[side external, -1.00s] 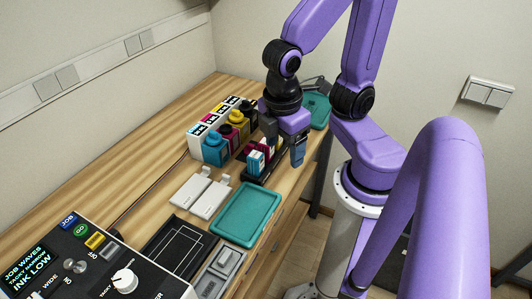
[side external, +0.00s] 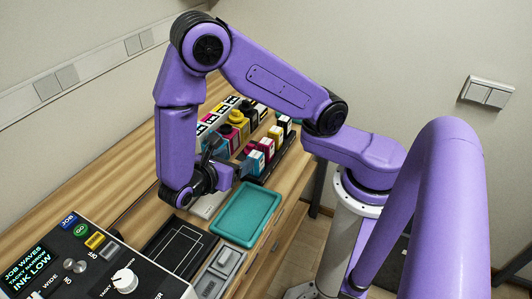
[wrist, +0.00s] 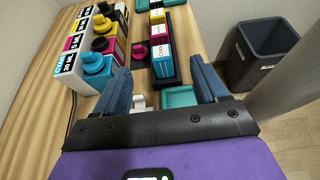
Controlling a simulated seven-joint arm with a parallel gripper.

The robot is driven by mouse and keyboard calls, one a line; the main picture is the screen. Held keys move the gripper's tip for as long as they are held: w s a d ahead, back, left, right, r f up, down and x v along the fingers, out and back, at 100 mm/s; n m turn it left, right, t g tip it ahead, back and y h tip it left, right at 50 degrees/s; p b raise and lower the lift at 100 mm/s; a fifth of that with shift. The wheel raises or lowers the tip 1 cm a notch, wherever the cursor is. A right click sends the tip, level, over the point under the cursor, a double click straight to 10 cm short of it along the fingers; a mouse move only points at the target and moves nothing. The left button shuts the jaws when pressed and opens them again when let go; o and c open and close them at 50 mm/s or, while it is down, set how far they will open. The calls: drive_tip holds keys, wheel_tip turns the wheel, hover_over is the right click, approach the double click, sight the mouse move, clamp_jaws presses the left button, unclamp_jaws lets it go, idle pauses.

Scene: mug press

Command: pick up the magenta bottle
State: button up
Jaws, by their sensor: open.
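The magenta bottle (side external: 266,147) stands in a black rack (wrist: 176,76) between the cyan bottle (side external: 252,162) and the yellow bottle (side external: 275,135). In the wrist view, the magenta bottle (wrist: 158,34) is beyond the cyan bottle (wrist: 162,64), which partly hides it. My gripper (wrist: 158,68) is open, with its blue fingers spread and nothing between them. In the side view my gripper (side external: 222,162) is left of the rack, apart from the magenta bottle and partly hidden by my own wrist.
A row of ink tanks with coloured caps (wrist: 93,62) stands left of the rack. A teal tray (side external: 247,214) lies in front of it, and a control panel (side external: 95,260) is at front left. A black bin (wrist: 258,55) stands off the table's edge.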

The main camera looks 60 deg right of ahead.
approach(266, 142)
drive_tip(key=shift+x, duration=4)
drive_tip(key=shift+w, duration=0.1)
clamp_jaws()
